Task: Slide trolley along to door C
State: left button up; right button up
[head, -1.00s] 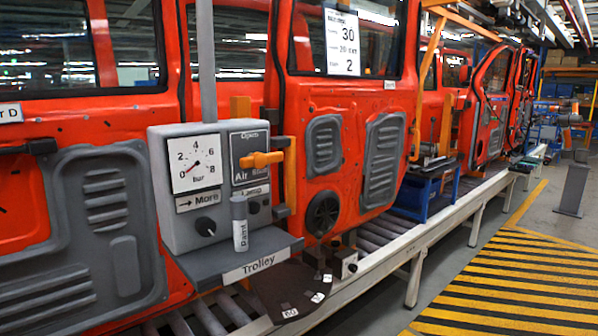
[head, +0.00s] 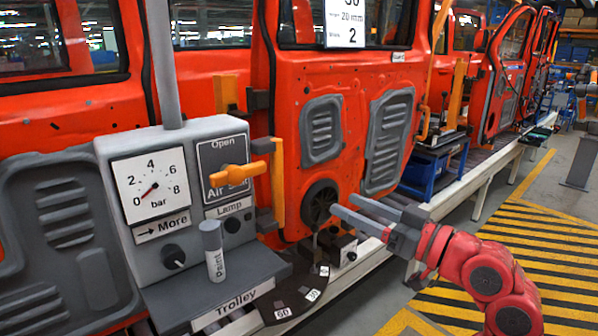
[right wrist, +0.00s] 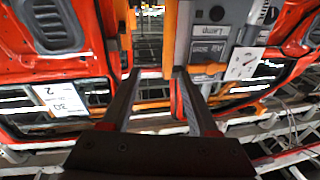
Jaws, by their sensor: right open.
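The trolley (head: 235,303) is a grey box with a dial, knobs, an orange valve lever (head: 238,174) and a shelf lettered Trolley, on a grey post at left. It shows upside down in the right wrist view (right wrist: 208,40). A grey Paint cylinder (head: 214,250) stands on its shelf. My right gripper (head: 345,203) is open and empty, reaching in from the right, its fingers apart from the trolley and right of it. Its fingers also show in the right wrist view (right wrist: 157,73). My left gripper is out of view. No label reading door C is legible.
An orange-red door (head: 345,95) with grey panels and a paper sign hangs behind the fingers. More doors follow along a pale rail (head: 425,215). A blue stand (head: 430,170) is beyond. Yellow-black floor stripes (head: 540,255) lie at right, clear.

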aim_at(282, 187)
jog(key=shift+n+g, duration=0.6)
jog(key=p+x, duration=0.1)
jog(key=x, duration=0.4)
jog(key=p+x, duration=0.2)
jog(key=x, duration=0.3)
jog(key=s+p+x, duration=0.1)
jog(key=p+x, duration=0.1)
jog(key=x, duration=0.3)
jog(key=shift+w+a+f, duration=0.1)
jog(key=shift+w+a, duration=0.1)
jog(key=shift+a, duration=0.35)
jog(key=shift+w+a+f+p, duration=0.1)
jog(key=shift+w+a+p, duration=0.2)
jog(key=shift+w+a, duration=0.15)
grip_shut()
